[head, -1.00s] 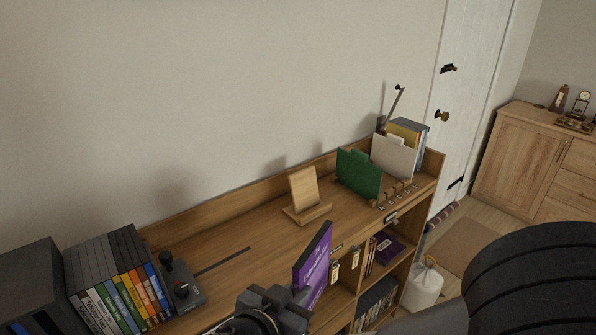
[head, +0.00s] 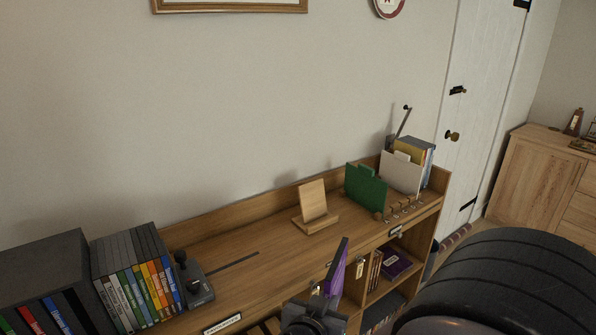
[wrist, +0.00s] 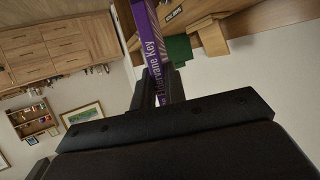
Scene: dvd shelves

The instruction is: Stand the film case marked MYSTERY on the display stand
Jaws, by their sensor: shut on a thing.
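My gripper (head: 318,304) is shut on a purple film case (head: 337,268) and holds it upright, nearly edge-on, in front of the shelf unit's front edge. In the wrist view the case (wrist: 152,45) sits between the two dark fingers (wrist: 160,92); its purple spine carries white lettering ending in "Key". The word MYSTERY cannot be read. The wooden display stand (head: 313,203), with a tilted back board and a low base, stands empty on the unit's top, behind and left of the case.
The wooden unit's top (head: 262,263) is clear before the stand. A green divider (head: 365,187) and a file holder (head: 400,172) stand right of it. A row of cases (head: 135,280) and a dark joystick (head: 192,280) are at left. Another purple case (head: 397,263) lies on a shelf below.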

